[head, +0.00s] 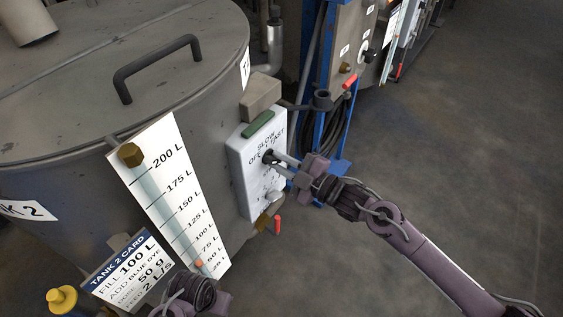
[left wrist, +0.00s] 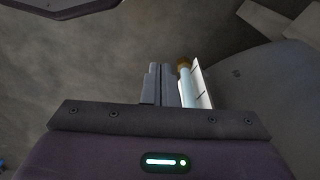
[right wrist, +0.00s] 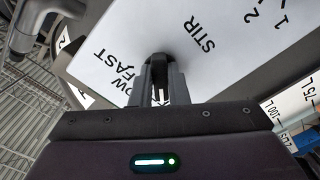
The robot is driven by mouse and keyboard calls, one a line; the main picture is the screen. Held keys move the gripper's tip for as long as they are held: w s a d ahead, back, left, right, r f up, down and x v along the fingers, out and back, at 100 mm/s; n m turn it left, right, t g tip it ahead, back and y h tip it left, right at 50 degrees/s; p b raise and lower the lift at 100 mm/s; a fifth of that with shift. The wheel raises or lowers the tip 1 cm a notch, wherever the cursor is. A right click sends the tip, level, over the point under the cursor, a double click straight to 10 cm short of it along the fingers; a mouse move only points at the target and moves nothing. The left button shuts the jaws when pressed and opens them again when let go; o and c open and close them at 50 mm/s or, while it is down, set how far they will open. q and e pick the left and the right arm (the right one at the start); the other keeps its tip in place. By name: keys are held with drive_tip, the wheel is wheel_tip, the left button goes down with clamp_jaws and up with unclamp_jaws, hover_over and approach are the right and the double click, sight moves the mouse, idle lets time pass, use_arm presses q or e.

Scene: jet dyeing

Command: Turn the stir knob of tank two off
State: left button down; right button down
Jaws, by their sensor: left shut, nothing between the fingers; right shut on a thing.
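Tank two (head: 60,120) is the large grey drum at the left of the head view. A white control panel (head: 243,180) on its side carries the labels OFF, SLOW and FAST. The black stir knob (head: 267,156) sits below these labels; it also shows in the right wrist view (right wrist: 158,60), beside the word STIR. My right gripper (head: 276,161) is shut on the knob. The fingers hide part of the knob, and I cannot tell which label it points to. My left gripper (left wrist: 160,85) is shut and empty, near the gauge in the left wrist view.
A litre gauge (head: 172,190) and a blue-headed tank 2 card (head: 128,270) are on the tank's front. A red-handled valve (head: 277,224) is below the panel. A blue frame (head: 338,168) with hoses stands behind. The floor at the right is clear.

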drive_tip(key=shift+f, duration=0.1)
drive_tip(key=c, duration=1.4)
unclamp_jaws()
